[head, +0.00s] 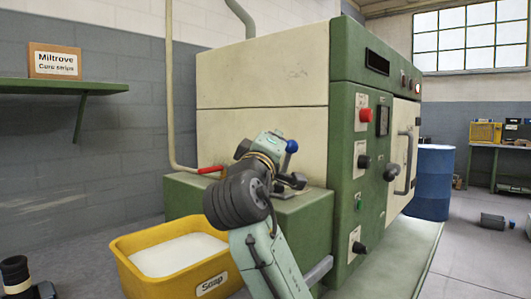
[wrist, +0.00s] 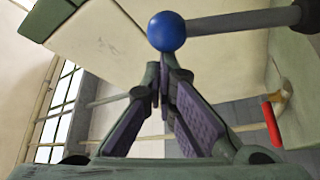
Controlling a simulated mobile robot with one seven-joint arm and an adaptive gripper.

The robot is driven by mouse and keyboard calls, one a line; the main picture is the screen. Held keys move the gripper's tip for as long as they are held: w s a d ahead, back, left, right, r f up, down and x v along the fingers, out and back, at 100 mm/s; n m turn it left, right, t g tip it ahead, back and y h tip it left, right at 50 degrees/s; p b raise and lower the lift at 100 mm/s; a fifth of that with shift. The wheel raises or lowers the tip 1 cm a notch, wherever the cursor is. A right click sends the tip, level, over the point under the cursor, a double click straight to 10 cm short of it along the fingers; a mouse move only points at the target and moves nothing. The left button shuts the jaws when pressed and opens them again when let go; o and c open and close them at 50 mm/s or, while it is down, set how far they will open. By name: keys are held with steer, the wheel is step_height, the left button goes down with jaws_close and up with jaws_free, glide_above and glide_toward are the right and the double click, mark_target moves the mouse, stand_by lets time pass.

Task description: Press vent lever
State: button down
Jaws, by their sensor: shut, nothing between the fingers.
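A lever with a blue ball knob (head: 291,146) stands on the green ledge of the machine. In the wrist view the blue knob (wrist: 167,31) sits on a grey rod coming in from the right, just beyond my fingertips. My gripper (wrist: 162,78) is shut with its tips together and nothing between them. I cannot tell whether the tips touch the knob. In the head view my gripper (head: 268,143) is just left of the knob, and my wrist hides part of it. A red-handled lever (head: 210,169) is on the pipe behind; its handle (wrist: 272,123) shows in the wrist view too.
The cream and green machine (head: 262,78) rises behind my arm, with knobs and a red button (head: 364,114) on its front. A yellow soap bin (head: 176,262) stands at the lower left. A blue barrel (head: 430,182) is at the right.

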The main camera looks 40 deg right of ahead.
steer(key=shift+s+f+m+h+b, duration=0.15)
steer(key=shift+s+m+h+b, duration=0.4)
steer(key=shift+s+m, duration=0.3)
steer(key=shift+g, duration=0.3)
